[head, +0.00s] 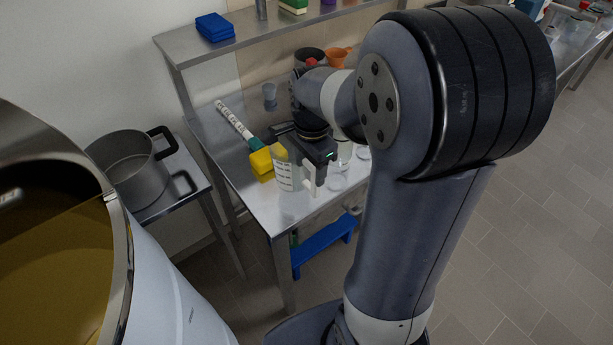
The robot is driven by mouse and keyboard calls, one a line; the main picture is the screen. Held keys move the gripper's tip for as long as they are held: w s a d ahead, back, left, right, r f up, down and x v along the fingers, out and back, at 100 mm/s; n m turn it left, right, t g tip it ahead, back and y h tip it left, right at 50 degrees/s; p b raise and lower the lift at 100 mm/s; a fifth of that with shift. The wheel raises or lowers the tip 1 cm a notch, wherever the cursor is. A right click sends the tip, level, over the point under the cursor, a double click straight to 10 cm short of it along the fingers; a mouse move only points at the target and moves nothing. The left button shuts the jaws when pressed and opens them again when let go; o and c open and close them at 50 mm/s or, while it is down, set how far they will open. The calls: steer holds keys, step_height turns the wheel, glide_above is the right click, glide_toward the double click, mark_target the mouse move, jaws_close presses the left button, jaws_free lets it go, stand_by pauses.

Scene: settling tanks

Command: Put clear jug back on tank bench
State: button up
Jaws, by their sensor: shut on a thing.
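The clear jug (285,174), with dark printed markings on its side, is at the front end of the steel bench (292,208). My gripper (314,184) is shut on the jug, at its right side, with the pale fingers pointing down. The gripper body hides the jug's top and part of its right side. The jug appears upright. I cannot tell whether its base touches the bench top or is slightly above it.
Clear glassware (338,178) stands to the right. A steel pot (130,170) sits on a side table. A large tank (120,250) fills the left foreground. A shelf (245,38) overhangs the bench.

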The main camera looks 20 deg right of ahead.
steer(key=shift+f, duration=2.15)
steer(key=o, duration=1.2)
step_height(320, 180, up, 12)
steer(key=shift+s+r, duration=0.1)
steer(key=shift+s, duration=0.05)
